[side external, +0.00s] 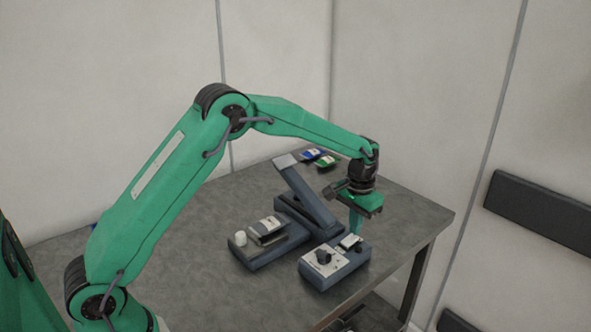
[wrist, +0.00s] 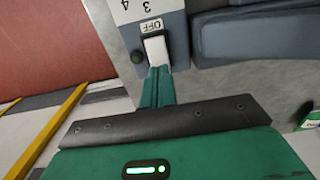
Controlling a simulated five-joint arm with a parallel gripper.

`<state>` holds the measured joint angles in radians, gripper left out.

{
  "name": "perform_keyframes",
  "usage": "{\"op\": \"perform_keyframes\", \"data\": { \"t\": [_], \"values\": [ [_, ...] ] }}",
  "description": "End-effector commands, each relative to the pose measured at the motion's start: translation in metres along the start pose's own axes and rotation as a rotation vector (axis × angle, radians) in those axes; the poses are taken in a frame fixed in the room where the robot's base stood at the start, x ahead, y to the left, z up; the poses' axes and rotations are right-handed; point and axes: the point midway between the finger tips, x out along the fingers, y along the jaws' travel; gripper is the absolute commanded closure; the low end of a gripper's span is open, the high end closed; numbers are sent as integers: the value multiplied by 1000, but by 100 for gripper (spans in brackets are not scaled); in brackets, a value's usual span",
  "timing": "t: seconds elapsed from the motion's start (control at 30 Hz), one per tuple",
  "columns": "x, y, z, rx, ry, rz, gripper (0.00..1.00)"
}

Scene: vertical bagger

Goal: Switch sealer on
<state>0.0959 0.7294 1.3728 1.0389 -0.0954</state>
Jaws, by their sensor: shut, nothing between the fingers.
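The control box (side external: 322,275) is blue-grey with a pale top and a black knob, near the table's front right edge. A white switch (wrist: 156,50) on it sits beside an OFF label (wrist: 152,25) in the wrist view. A small dark green lamp (wrist: 137,57) beside it looks unlit. My gripper (side external: 355,233) is shut and empty, pointing down at the switch end of the box. In the wrist view its fingertips (wrist: 158,70) are right at the switch's near end; I cannot tell whether they touch it. The sealer (side external: 308,197), with a raised sloping arm, stands behind the box.
A packet (side external: 268,227) and a white round piece (side external: 240,239) are on the sealer's low front base. A blue packet (side external: 311,154) and a green packet (side external: 328,161) lie at the back of the grey table (side external: 415,208). The table's right side is clear.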

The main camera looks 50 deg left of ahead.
Motion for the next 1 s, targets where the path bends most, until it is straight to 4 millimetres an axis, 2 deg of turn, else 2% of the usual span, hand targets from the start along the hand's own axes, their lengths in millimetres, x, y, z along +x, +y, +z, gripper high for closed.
{"op": "perform_keyframes", "data": {
  "t": [1.0],
  "values": [
    [11,0,0,0,-1,0,100]
  ]
}}
